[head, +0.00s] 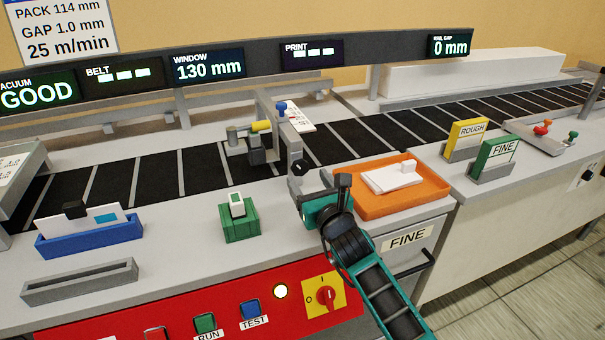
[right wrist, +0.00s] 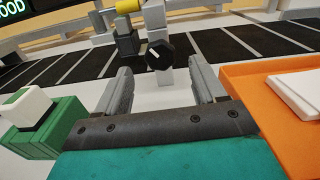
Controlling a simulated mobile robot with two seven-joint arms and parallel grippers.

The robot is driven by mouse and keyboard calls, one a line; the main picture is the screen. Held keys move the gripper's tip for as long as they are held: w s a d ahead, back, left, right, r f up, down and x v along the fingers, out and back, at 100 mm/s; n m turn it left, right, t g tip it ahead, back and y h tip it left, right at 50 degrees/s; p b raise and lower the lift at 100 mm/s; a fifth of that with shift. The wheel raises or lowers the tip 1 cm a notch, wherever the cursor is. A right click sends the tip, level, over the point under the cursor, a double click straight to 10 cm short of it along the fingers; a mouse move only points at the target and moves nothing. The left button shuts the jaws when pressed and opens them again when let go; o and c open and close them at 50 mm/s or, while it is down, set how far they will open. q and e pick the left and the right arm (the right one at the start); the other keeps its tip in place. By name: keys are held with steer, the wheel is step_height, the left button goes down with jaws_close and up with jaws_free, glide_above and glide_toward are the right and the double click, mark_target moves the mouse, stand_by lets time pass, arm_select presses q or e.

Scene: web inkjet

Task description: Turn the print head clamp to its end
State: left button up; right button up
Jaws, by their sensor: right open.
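The print head clamp is a black knob (head: 298,168) with a white mark, on a grey upright post beside the belt. In the right wrist view the knob (right wrist: 160,54) shows ahead, between and beyond the fingertips, its mark tilted. My right gripper (head: 317,187) is open and empty in front of the knob, apart from it. Its two grey fingers (right wrist: 165,80) also show in the right wrist view, with clear space between them. The print head (head: 258,148), with a yellow cylinder (head: 261,127), stands left of the post over the belt. My left gripper is not in view.
An orange tray (head: 432,192) with white pieces lies right of my right gripper. A green block (head: 240,226) with a white top stands to the left. A blue holder (head: 90,238) is farther left. The dark belt (head: 155,180) runs behind. Worktop between green block and gripper is clear.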

mark_target(301, 170)
steer(key=shift+b+x, duration=0.45)
steer(key=shift+x, duration=1.95)
steer(key=c, duration=1.1)
